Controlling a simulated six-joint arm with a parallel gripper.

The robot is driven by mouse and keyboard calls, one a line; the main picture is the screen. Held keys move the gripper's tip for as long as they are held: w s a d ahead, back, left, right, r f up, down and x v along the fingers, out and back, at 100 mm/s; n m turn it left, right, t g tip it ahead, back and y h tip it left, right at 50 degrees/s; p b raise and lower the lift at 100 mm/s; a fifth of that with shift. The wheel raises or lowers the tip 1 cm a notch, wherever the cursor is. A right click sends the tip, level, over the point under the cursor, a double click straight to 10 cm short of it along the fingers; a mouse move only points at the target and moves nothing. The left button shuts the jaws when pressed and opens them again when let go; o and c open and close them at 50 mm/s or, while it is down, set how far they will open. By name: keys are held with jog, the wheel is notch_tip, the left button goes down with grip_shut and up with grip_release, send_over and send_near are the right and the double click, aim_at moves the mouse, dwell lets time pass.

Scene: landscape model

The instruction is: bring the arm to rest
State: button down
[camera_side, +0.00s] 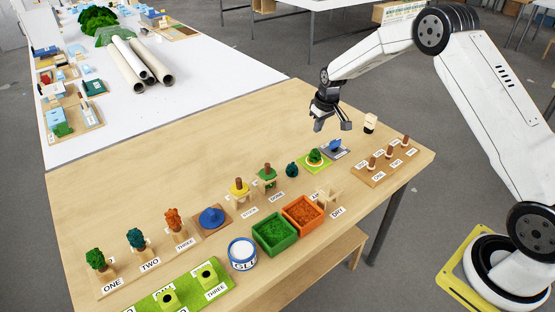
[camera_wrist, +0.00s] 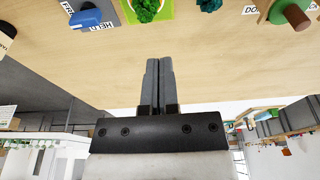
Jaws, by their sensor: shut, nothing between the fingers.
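My gripper (camera_side: 331,124) hangs above the back right part of the wooden table (camera_side: 190,150), clear of the things on it. In the wrist view its two fingers (camera_wrist: 158,75) lie side by side, shut and empty. A green tree piece on a green square (camera_side: 314,157) stands below it and also shows at the top of the wrist view (camera_wrist: 148,10).
Model trees (camera_side: 96,259) stand along the table's left. A glue pot (camera_side: 242,254), a green tray (camera_side: 275,233) and an orange tray (camera_side: 302,214) are at the front. A rack with brown pegs (camera_side: 382,165) is at the right. The table's back left is bare.

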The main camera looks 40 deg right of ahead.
jog(key=s+a+r, duration=0.2)
jog(key=s+a, duration=0.2)
jog(key=s, duration=0.5)
jog(key=s+a+r, duration=0.3)
jog(key=s+a, duration=0.1)
jog(key=s, duration=0.6)
jog(key=s+a+r, duration=0.2)
jog(key=s+a, duration=0.2)
jog(key=s, duration=0.5)
jog(key=shift+s+a+r, duration=0.35)
jog(key=shift+a, duration=0.05)
